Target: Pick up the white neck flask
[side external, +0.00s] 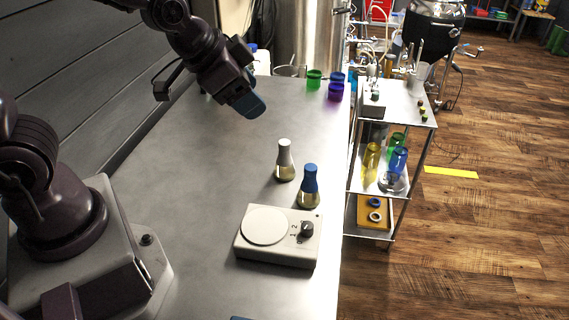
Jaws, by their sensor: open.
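The white neck flask (284,161) stands upright on the grey bench in the side external view. It has a white neck and a yellowish lower part. A blue neck flask (309,187) stands upright close to its lower right. My gripper (249,107) is up and to the left of the white neck flask, above the bench and apart from it. Its blue fingertips point down and to the right, and it is open. The gap between the fingers is hard to see from this side. Nothing shows held in it.
A white hotplate with a dial (278,237) sits below the flasks. Green (314,79), blue (337,78) and purple (335,92) cups stand at the far end of the bench. A wheeled cart (412,105) with glassware stands beyond the right edge. The bench left of the flasks is clear.

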